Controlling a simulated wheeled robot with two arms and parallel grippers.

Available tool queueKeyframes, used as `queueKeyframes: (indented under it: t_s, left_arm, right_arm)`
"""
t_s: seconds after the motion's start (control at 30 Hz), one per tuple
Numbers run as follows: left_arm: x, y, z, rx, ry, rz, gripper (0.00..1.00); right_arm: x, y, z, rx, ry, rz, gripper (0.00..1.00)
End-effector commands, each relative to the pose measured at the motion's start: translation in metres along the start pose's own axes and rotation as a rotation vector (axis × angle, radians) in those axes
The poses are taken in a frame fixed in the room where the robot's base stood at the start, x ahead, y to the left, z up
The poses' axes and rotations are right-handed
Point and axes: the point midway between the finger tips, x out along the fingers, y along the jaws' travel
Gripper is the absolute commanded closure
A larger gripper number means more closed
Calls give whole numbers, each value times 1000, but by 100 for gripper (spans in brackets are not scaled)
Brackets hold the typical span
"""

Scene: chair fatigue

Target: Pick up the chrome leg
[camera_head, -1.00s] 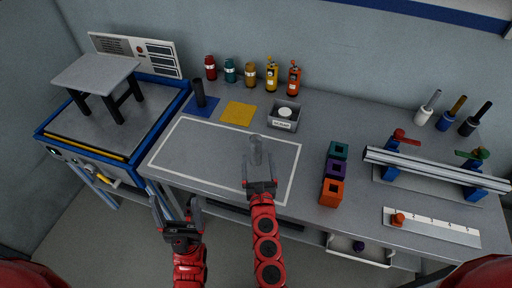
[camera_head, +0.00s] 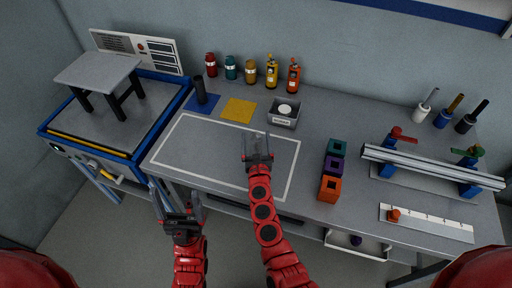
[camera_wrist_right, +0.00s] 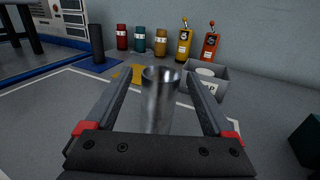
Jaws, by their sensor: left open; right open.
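The chrome leg (camera_wrist_right: 160,98) is a short, shiny metal cylinder standing upright on the bench inside the white outline. In the right wrist view it stands between the two fingers of my open right gripper, with gaps on both sides. In the head view my right gripper (camera_head: 257,148) reaches over the leg's place and largely hides it. My left gripper (camera_head: 178,205) is open and empty, in front of the bench's front edge, left of my right arm.
A grey bin (camera_head: 283,115) stands behind the outline, with a yellow mat (camera_head: 239,110) and blue mat (camera_head: 213,105) holding a black cylinder (camera_head: 199,90). Coloured blocks (camera_head: 330,189) stand to the right. A stool (camera_head: 98,72) sits on the blue-framed station at left.

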Motion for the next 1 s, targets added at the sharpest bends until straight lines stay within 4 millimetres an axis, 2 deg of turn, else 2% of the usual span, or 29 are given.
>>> queueKeyframes:
  t_s: [0.07,0.53,1.0]
  left_arm:
    - [0,0,0,0,0,0,14]
    - [0,0,0,0,0,0,14]
    - [1,0,0,0,0,0,14]
  right_arm:
    - [0,0,0,0,0,0,17]
    - [0,0,0,-1,1,0,100]
    - [0,0,3,0,1,-2,100]
